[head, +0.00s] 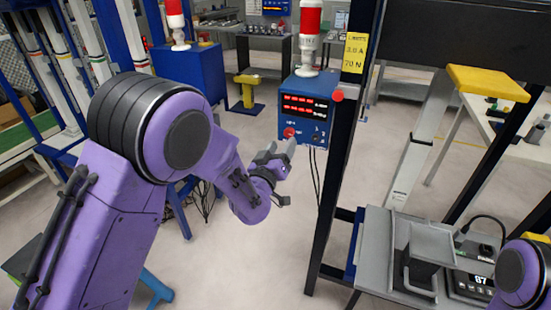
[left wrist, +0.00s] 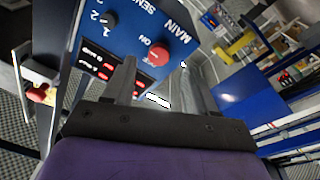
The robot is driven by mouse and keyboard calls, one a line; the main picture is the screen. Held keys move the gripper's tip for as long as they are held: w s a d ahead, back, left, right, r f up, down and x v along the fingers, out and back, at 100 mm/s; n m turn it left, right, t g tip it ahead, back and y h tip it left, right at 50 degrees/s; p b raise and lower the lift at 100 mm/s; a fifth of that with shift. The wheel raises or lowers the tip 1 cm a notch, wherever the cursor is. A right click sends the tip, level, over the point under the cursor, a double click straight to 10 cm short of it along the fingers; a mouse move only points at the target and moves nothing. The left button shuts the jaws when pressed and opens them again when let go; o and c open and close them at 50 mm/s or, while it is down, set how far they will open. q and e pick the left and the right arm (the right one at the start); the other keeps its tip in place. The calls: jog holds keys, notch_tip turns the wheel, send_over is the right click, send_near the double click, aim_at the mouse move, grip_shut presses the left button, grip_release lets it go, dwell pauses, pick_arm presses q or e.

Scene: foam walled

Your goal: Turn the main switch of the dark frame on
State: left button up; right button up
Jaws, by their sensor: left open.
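The dark frame (head: 340,140) stands right of centre in the head view, with a blue control box (head: 303,108) on its left side. The box has two red-lit displays, a red main switch (head: 290,132) and a small dark knob (head: 317,138). In the left wrist view the red main switch (left wrist: 158,55) sits beside the words MAIN and ON, with the sensor selector (left wrist: 108,18) to its left. My left gripper (head: 279,160) is open, just below and left of the switch. In the wrist view its fingers (left wrist: 158,85) point toward the switch, apparently without touching it. My right gripper is not in view.
A red-and-white signal lamp (head: 309,38) stands on the box. Another blue box (head: 190,72) with a lamp stands behind my left arm. A grey bench (head: 375,245) with a fixture and scale is at lower right. Open floor (head: 250,260) lies below the gripper.

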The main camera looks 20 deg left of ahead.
pick_arm(q)
jog(key=s+b, duration=0.1)
jog(key=s, duration=0.5)
jog(key=shift+s+f, duration=0.15)
jog(key=shift+f, duration=0.25)
jog(key=shift+a, duration=0.1)
